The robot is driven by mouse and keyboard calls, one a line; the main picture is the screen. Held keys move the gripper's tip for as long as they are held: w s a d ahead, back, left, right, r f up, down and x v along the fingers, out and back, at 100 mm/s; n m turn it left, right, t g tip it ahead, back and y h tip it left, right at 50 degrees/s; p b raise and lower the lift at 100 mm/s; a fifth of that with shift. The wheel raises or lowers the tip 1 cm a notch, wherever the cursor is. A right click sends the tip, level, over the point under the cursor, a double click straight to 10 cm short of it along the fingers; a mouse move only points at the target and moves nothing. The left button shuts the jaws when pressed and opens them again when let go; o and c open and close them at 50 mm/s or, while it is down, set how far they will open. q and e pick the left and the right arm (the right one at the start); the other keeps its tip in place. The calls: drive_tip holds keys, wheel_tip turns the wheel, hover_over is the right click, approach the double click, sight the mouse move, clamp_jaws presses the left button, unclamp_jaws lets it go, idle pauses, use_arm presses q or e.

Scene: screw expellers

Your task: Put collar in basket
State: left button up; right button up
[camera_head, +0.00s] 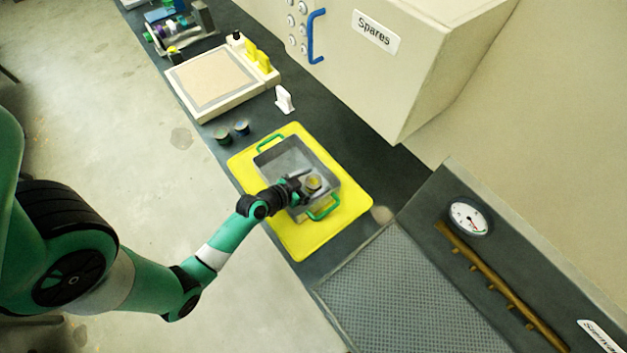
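The basket (277,152) is a grey open box with green handles, standing on a yellow mat (345,172). My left arm reaches in from the left, and my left gripper (311,183) is over the right part of the basket. A small yellowish ring, which looks like the collar (314,182), shows at its fingertips, over or inside the basket. The fingers lie around the ring, but whether they grip it is too small to tell. The gripper hides part of the basket's near wall. My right gripper is out of view.
Two small dark round pieces (232,132) and a white stand (284,99) are beyond the mat. A pale tray (215,80) with yellow parts is farther back. A large cabinet labelled Spares (400,60) overhangs the bench. A gauge (468,217) and a grey mesh (400,290) are at right.

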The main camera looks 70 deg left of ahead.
use_arm(q)
drive_tip(key=shift+s+r, duration=0.1)
drive_tip(key=shift+r, duration=0.15)
drive_tip(key=p+v, duration=0.1)
drive_tip(key=v, duration=1)
drive_tip(key=shift+s, duration=0.35)
drive_tip(key=shift+d+r, duration=0.1)
drive_tip(key=shift+d, duration=0.05)
